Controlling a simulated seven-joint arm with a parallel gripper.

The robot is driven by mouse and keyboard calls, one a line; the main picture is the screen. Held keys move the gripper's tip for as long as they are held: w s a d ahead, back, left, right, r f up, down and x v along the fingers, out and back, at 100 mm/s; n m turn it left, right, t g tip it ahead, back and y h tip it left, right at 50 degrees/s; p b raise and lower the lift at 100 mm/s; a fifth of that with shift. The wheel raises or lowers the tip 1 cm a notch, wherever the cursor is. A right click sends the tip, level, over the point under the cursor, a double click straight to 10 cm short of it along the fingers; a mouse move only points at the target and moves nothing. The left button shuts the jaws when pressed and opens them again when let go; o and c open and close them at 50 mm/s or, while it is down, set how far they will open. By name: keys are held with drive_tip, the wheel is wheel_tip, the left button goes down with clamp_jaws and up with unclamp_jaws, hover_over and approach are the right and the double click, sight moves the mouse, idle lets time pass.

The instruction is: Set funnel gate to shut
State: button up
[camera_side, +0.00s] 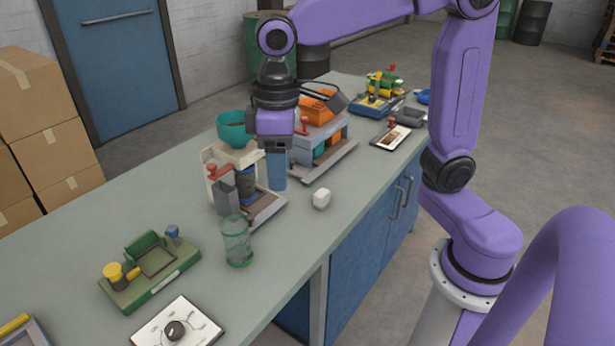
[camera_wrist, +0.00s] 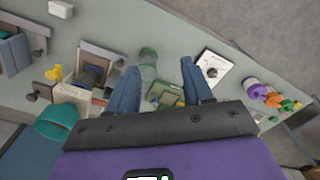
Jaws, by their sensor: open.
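The sack filler (camera_side: 222,157) stands on the bench, a beige frame with a teal funnel (camera_side: 233,128) on top. A red-handled lever (camera_side: 219,171) sticks out on its near left side, probably the gate handle; its exact setting cannot be told. A dark grey block and a dark cylinder are below it. In the wrist view the teal funnel (camera_wrist: 56,122) is at lower left, beside the beige frame (camera_wrist: 72,94). My gripper (camera_side: 277,172) is open, pointing down just right of the filler, partly in front of it. Its blue fingers (camera_wrist: 160,88) are apart with no object held.
A clear green jar (camera_side: 237,240) stands near the filler, and a white block (camera_side: 321,198) lies right of it. A green fixture (camera_side: 150,270) and a white dial panel (camera_side: 178,325) are in front. An orange-topped machine (camera_side: 322,105) stands close behind my gripper.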

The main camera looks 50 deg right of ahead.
drive_tip(key=shift+n, duration=0.7)
drive_tip(key=shift+s+d+f, duration=0.25)
drive_tip(key=shift+s+f, duration=0.1)
drive_tip(key=shift+s, duration=0.4)
drive_tip(key=shift+s+d+f, duration=0.3)
drive_tip(key=shift+s, duration=0.45)
drive_tip(key=shift+s+d+f, duration=0.25)
drive_tip(key=shift+s+f, duration=0.1)
drive_tip(key=shift+s, duration=0.4)
wheel_tip(320, 180, up, 8)
drive_tip(key=m, duration=1.1)
hover_over(211, 165)
wheel_tip(211, 165, down, 16)
drive_tip(key=shift+r, duration=0.1)
